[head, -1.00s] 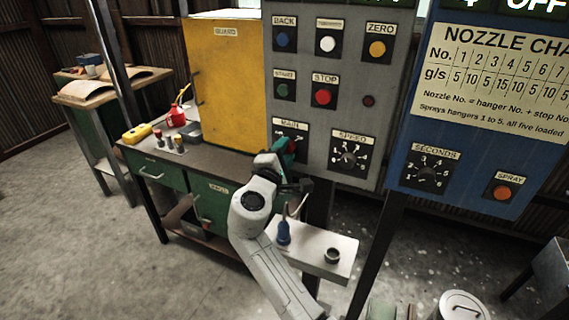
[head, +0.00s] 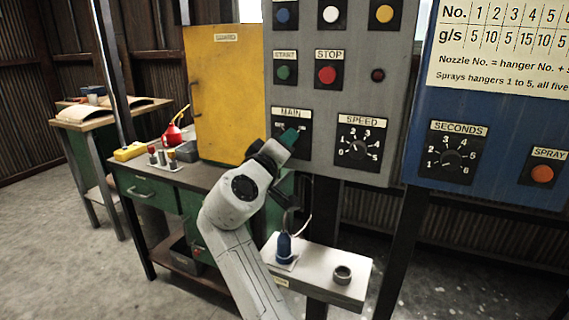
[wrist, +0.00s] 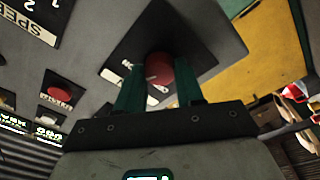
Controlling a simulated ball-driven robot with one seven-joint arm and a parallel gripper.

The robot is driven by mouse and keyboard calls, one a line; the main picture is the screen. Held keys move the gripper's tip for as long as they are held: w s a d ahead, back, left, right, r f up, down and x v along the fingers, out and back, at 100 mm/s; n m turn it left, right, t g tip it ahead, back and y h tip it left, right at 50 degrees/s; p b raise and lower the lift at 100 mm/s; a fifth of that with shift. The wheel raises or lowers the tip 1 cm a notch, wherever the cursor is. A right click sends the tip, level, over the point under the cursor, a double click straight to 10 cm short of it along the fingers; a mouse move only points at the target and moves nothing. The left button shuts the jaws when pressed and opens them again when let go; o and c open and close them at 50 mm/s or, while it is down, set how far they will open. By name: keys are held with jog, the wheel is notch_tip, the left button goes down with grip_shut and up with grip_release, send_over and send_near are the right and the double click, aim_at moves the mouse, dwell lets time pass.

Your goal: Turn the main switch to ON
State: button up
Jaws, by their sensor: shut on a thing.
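The main switch is a red round knob (wrist: 160,70) with a white mark, on a dark square plate, in the wrist view. The two green fingers of my gripper (wrist: 160,82) stand on either side of the knob and are shut on it. In the head view, the plate labelled MAIN (head: 291,116) is on the grey control panel.
The SPEED dial (head: 358,147) is just right of the switch, with the red STOP button (head: 327,75) above. A yellow cabinet (head: 226,95) stands left of the panel. Below, a white shelf (head: 318,272) holds a blue bottle-like thing (head: 284,247) and a metal ring (head: 342,274).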

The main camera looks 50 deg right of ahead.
jog(key=shift+f+m+g+b, duration=0.15)
jog(key=shift+m+g+b, duration=0.05)
jog(key=shift+m+b, duration=0.85)
jog(key=shift+f+m+g+b, duration=0.1)
jog(key=shift+m+g+b, duration=0.1)
jog(key=shift+m+b, duration=0.85)
jog(key=shift+r, duration=0.1)
jog(key=o, duration=1)
jog(key=shift+r, duration=0.1)
jog(key=shift+o, duration=0.2)
jog(key=v, duration=1)
jog(key=shift+a+f, duration=0.25)
jog(key=shift+a, duration=0.15)
